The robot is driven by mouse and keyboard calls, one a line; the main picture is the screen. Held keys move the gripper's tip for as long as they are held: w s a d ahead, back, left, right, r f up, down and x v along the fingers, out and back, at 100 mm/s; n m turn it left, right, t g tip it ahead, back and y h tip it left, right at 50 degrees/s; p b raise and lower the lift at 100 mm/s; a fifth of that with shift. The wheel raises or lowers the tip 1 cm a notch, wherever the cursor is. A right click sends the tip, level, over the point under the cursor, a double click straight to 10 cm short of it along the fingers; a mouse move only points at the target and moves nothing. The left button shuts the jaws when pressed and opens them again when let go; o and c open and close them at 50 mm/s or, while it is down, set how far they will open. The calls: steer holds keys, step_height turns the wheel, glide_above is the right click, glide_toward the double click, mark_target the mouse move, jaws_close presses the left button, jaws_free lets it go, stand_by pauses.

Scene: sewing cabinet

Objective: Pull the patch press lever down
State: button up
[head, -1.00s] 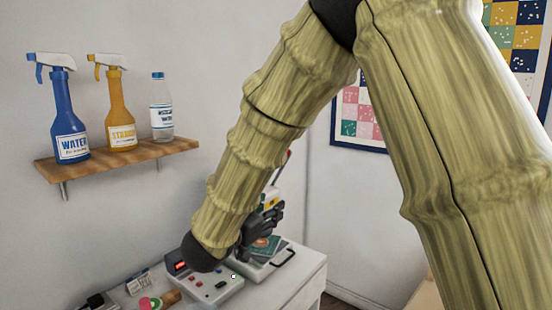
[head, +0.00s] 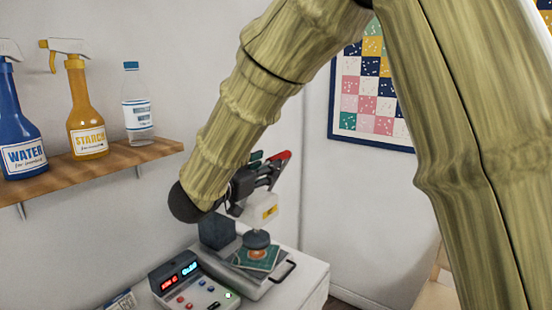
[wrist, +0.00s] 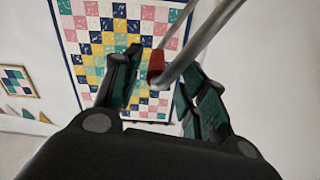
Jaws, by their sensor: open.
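The patch press (head: 265,210) stands on the white cabinet, with its round head over a green patch (head: 257,257). Its lever is raised, with a red grip (head: 283,156) at the upper end. In the wrist view, the red grip (wrist: 156,67) and the metal lever rods (wrist: 202,42) appear between my fingers. My gripper (wrist: 161,64) is open, with one finger on each side of the grip; contact is not clear. In the head view, my gripper (head: 265,165) is beside the lever top, partly hidden by my arm.
A control box (head: 193,286) with red and blue displays stands in front of the press. A wooden shelf (head: 115,160) at left holds a blue bottle (head: 20,130), a yellow bottle (head: 86,120) and a clear bottle (head: 137,105). A quilt (head: 365,100) hangs on the wall.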

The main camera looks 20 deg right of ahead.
mark_target(277, 157)
steer(key=shift+p+x, duration=0.4)
steer(key=shift+x, duration=2.25)
steer(key=shift+s+d+r, duration=0.1)
steer(key=shift+s+r, duration=0.05)
steer(key=shift+s, duration=0.05)
jaws_close()
